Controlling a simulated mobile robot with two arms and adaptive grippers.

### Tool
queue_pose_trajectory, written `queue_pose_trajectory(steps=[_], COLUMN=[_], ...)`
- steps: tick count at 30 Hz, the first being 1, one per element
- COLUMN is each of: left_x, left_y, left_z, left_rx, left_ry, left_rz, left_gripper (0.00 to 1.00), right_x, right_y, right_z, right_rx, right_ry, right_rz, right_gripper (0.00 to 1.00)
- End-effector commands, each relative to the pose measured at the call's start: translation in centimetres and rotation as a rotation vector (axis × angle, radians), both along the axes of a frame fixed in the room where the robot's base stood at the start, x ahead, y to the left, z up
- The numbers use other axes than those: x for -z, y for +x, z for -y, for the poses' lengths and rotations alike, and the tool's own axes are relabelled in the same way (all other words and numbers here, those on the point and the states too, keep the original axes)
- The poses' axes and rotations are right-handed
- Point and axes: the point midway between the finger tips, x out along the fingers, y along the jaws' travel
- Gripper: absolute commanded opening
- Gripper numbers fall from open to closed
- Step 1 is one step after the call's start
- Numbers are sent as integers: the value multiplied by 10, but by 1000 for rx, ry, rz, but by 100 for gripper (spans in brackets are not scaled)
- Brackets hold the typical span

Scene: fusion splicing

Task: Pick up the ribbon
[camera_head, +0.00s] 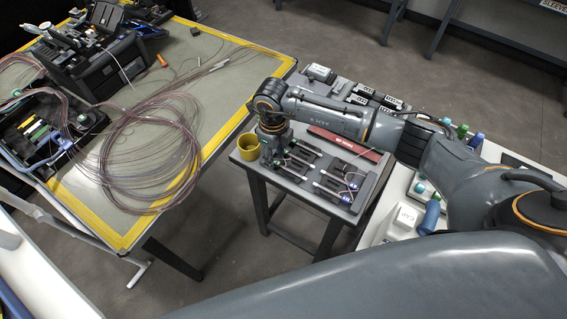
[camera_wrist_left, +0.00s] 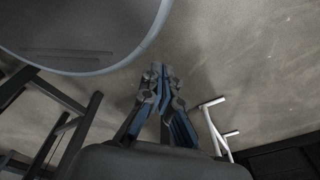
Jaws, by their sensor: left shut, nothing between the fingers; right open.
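A loose coil of thin pinkish-brown fibre, which may be the ribbon (camera_head: 118,160), lies on the yellow-edged table at the left in the head view. Short dark pieces with green ends and thin pale leads (camera_head: 335,183) lie on a grey tray (camera_head: 372,190) on the small table; I cannot tell whether one is the ribbon. My right gripper (camera_head: 270,162) points down at the tray's left end, beside the yellow cup. It is open, but its fingertips are hard to make out. My left gripper (camera_wrist_left: 160,72) is shut and empty above the floor in the left wrist view.
The yellow cup (camera_head: 248,146) stands at the small table's left edge. A red bar (camera_head: 345,142) lies behind the dark pieces. A black splicing machine (camera_head: 105,62) and a black tray of tools (camera_head: 48,135) are at the left. A floor gap separates the tables.

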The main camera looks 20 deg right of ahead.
Motion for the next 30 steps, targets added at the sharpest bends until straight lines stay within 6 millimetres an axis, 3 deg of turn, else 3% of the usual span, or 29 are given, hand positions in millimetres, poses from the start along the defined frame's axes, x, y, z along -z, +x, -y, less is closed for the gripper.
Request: queue_pose_trajectory(steps=[5, 12, 18, 30], left_x=[-4, -3, -3, -2], left_y=[-6, -15, -16, -16], left_z=[0, -1, -1, -1], left_rx=[0, 0, 0, 0], left_ry=[1, 2, 2, 2], left_rz=[-9, -24, -25, -24], left_gripper=[0, 0, 0, 0], right_x=[17, 19, 18, 16], right_y=[0, 0, 1, 1], right_z=[0, 0, 0, 0], right_rx=[1, 0, 1, 1], right_ry=[1, 1, 1, 2], right_rz=[0, 2, 2, 2], right_gripper=[42, 39, 0, 0])
